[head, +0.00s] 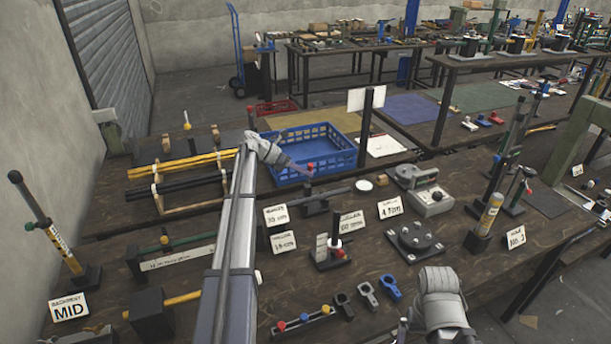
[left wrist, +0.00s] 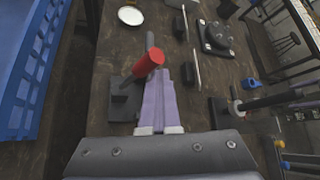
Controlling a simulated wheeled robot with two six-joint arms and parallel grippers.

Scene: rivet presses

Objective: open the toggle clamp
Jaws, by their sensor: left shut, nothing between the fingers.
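The toggle clamp (head: 316,206) stands on the bench in front of the blue crate, with a dark base and a red-tipped handle (head: 311,167). In the left wrist view its red handle (left wrist: 149,66) stands up from a dark base (left wrist: 124,98). My left gripper (head: 304,172) is shut and empty, with its fingertips right beside the red handle. In the left wrist view the closed fingers (left wrist: 160,78) partly overlap the handle's lower end; I cannot tell whether they touch it. My right arm shows at the lower right, but its fingers are out of view.
The blue crate (head: 328,160) stands just behind the clamp. Label cards (head: 283,242), a small stand with a red knob (head: 338,250), a round dark fixture (head: 413,240) and a grey box (head: 433,201) are nearby. A white disc (head: 364,185) lies to the right.

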